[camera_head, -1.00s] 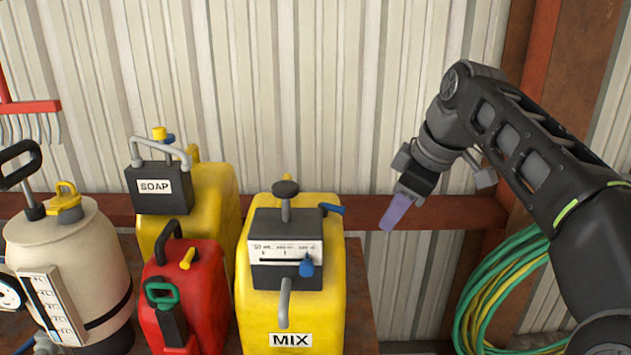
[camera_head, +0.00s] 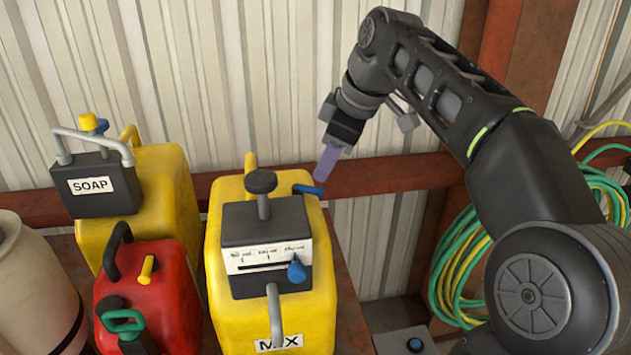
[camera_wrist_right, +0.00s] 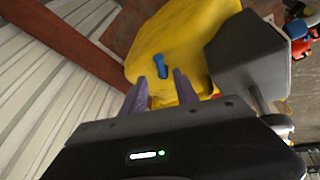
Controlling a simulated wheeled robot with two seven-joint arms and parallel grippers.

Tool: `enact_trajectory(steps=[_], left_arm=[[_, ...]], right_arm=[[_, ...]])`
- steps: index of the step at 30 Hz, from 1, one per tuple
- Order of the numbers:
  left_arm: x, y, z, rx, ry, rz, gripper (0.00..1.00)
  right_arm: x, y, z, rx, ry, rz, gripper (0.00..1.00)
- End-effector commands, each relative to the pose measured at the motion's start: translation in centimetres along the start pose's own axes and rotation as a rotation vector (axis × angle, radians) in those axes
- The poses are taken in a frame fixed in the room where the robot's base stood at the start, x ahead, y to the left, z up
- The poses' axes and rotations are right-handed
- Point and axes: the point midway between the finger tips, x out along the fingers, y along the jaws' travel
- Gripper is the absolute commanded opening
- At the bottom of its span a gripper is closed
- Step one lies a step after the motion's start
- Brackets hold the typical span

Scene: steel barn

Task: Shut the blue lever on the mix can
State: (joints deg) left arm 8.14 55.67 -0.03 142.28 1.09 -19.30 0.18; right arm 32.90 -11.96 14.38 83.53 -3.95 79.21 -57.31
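The mix can (camera_head: 222,262) is yellow with a dark grey box on top and a MIX label low on its front. Its blue lever (camera_head: 308,189) sticks out at the back right of the top, behind the box. In the right wrist view the blue lever (camera_wrist_right: 159,65) stands out from the yellow surface. My right gripper (camera_head: 323,171) is just above and beside the lever. In the wrist view the right gripper (camera_wrist_right: 160,77) is open, with its two purple fingers apart and the lever showing between their tips. I cannot tell whether they touch it. My left gripper is not in view.
A blue knob (camera_head: 296,271) sits on the scale at the box's front. A red can (camera_head: 150,290) and a yellow SOAP can (camera_head: 170,185) stand to the left. A cream tank (camera_head: 25,285) is at the far left. Green and yellow hose (camera_head: 470,255) hangs at right.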

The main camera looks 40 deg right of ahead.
Motion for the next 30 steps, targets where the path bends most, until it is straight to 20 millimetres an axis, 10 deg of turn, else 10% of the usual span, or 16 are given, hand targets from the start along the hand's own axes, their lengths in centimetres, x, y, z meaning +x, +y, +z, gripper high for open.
enact_trajectory(steps=[13, 23, 30], left_arm=[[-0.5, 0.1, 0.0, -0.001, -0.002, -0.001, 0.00], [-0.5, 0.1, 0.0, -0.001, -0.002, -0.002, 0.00], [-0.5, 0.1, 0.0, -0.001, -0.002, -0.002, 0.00]], right_arm=[[6.1, 0.0, 0.0, 0.001, -0.002, -0.002, 0.36], [6.7, 0.0, 0.0, 0.000, 0.000, -0.001, 0.36], [6.7, 0.0, 0.0, 0.000, 0.000, -0.001, 0.17]])
